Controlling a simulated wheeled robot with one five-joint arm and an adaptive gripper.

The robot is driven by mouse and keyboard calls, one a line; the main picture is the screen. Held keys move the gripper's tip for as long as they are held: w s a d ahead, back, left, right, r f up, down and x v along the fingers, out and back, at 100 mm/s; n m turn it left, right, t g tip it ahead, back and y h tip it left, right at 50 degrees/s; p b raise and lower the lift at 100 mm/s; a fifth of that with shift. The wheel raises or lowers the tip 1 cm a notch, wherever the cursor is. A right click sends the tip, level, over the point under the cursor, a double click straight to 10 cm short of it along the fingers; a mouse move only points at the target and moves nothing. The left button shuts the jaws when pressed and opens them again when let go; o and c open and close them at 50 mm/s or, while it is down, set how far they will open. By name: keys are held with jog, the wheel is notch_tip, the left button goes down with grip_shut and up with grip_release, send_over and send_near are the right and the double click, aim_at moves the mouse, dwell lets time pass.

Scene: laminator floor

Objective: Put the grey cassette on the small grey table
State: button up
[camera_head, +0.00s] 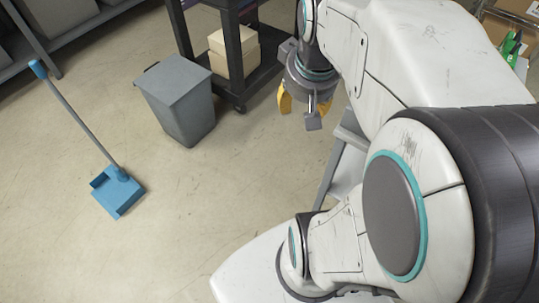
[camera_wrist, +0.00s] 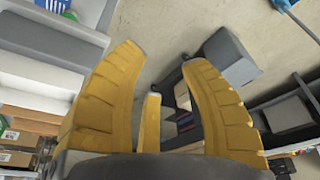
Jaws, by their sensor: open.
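My gripper (camera_head: 304,106) hangs above the floor in the head view, to the right of the grey bin. A light grey stand (camera_head: 346,160), perhaps the small grey table, shows partly behind my arm. In the wrist view a grey top (camera_wrist: 50,38) at the upper left bears a blue item with a striped edge. I cannot clearly identify the grey cassette; a flat grey block (camera_wrist: 288,114) lies on dark shelving at the right of the wrist view.
A grey bin (camera_head: 180,98) stands left of a dark wheeled cart (camera_head: 236,60) carrying cardboard boxes (camera_head: 234,50). A blue long-handled dustpan (camera_head: 118,192) stands on the left. Shelving (camera_head: 80,32) lines the upper left. The floor between dustpan and bin is clear.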

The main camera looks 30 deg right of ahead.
jog(key=s+a+f+n, duration=0.2)
jog(key=a, duration=0.3)
jog(key=s+a+f+n+y, duration=0.1)
jog(key=s+a+f, duration=0.1)
jog(key=a, duration=0.4)
jog(key=shift+s+n+y, duration=0.3)
jog(key=shift+s+n, duration=0.1)
jog(key=shift+s, duration=0.25)
notch_tip(320, 180, up, 7)
jog(key=p, duration=0.6)
